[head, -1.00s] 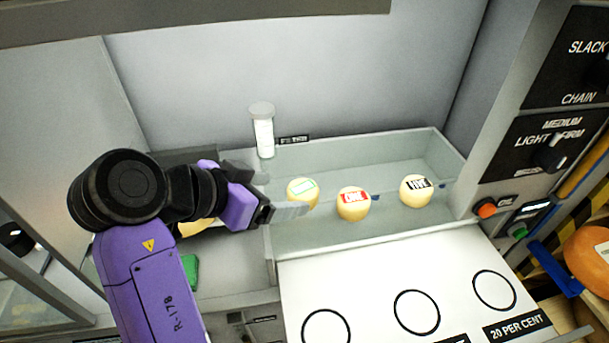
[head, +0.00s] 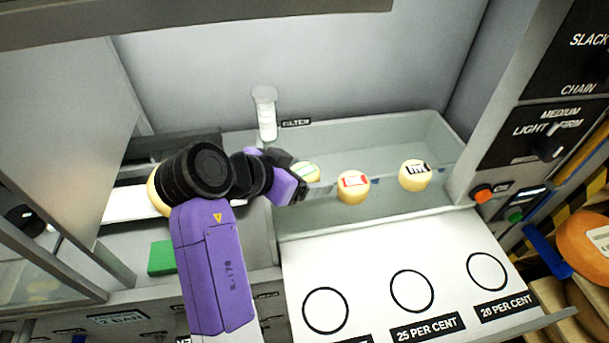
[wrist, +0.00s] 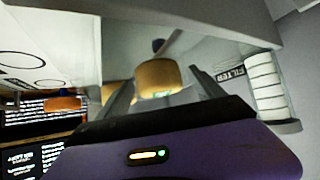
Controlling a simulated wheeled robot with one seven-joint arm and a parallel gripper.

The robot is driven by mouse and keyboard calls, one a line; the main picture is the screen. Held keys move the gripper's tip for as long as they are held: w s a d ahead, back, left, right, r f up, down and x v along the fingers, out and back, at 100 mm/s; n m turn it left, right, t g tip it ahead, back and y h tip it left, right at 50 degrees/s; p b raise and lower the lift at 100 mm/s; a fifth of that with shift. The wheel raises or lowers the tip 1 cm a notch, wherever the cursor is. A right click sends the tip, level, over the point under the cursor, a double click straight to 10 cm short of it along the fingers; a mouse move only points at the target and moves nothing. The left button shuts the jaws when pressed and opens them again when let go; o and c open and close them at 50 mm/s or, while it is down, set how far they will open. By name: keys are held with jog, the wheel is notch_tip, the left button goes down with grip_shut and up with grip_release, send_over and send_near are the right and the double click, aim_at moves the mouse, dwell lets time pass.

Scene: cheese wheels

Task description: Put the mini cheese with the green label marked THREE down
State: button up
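The mini cheese with the green-edged label (head: 307,170) is in the grey trough, left of the red-labelled cheese; its label text is not readable. My gripper (head: 318,190) reaches into the trough from the left, and its finger covers the cheese's lower front. In the wrist view the fingers stand apart on either side of a pale yellow cheese (wrist: 158,78), with small gaps seeming to show beside it.
A red-labelled cheese (head: 353,187) and a black-labelled cheese (head: 415,175) stand to the right in the trough (head: 440,150). A white cylinder (head: 265,115) stands behind, by a FILTER tag. A white board (head: 370,260) with empty black circles is in front. A green block (head: 161,258) lies left.

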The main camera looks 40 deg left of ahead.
jog(key=c, duration=1.5)
jog(key=shift+r, duration=0.2)
